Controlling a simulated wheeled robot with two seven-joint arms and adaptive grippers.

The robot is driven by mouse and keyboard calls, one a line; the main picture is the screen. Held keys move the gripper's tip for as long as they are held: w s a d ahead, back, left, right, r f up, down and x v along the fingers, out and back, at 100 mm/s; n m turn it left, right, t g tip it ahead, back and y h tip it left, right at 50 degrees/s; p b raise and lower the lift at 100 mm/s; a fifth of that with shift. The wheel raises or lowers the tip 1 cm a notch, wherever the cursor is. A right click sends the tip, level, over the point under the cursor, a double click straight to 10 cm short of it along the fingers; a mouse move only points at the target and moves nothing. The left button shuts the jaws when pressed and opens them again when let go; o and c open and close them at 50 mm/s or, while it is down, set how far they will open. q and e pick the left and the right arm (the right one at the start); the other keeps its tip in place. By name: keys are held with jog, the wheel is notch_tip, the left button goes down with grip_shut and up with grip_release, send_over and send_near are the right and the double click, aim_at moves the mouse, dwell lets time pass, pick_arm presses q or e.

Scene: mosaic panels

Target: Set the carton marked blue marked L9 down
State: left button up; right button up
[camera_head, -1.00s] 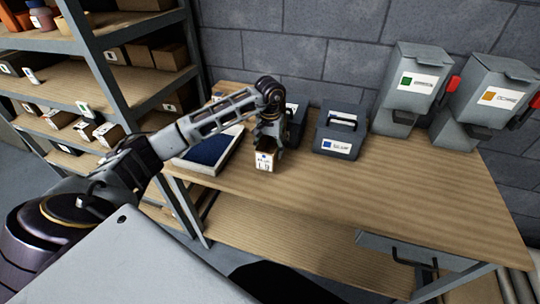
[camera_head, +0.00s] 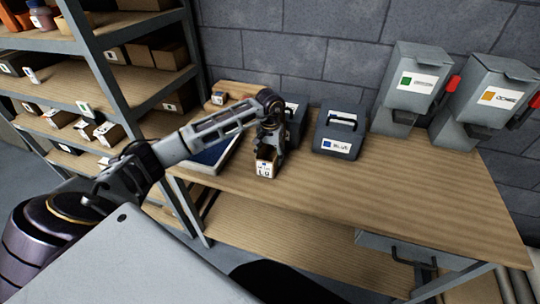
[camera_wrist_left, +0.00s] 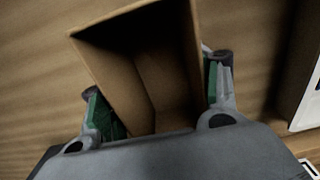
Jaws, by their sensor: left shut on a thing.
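The carton (camera_head: 265,169) is a small box with a white label that reads something like "L9" with a blue mark above it. My left gripper (camera_head: 269,150) is shut on it from above, at the front left part of the wooden bench top (camera_head: 390,190). In the left wrist view the carton (camera_wrist_left: 150,65) is brown and open-topped, looks empty, and sits between the green-padded fingers of the gripper (camera_wrist_left: 160,95). I cannot tell whether its base touches the bench. My right gripper is not in view.
A tray with a dark blue inside (camera_head: 212,150) lies left of the carton, partly behind my arm. A grey box with a blue label (camera_head: 340,132) and two wall-side dispensers (camera_head: 411,85) stand behind. A shelf rack (camera_head: 120,85) stands left.

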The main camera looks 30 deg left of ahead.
pick_arm(q)
jog(key=o, duration=1.7)
jog(key=shift+c, duration=0.2)
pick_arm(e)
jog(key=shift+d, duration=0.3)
pick_arm(q)
jog(key=shift+r, duration=0.1)
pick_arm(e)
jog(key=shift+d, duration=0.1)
pick_arm(q)
jog(key=shift+r, duration=0.15)
notch_tip(320, 180, up, 12)
jog(key=b, duration=0.1)
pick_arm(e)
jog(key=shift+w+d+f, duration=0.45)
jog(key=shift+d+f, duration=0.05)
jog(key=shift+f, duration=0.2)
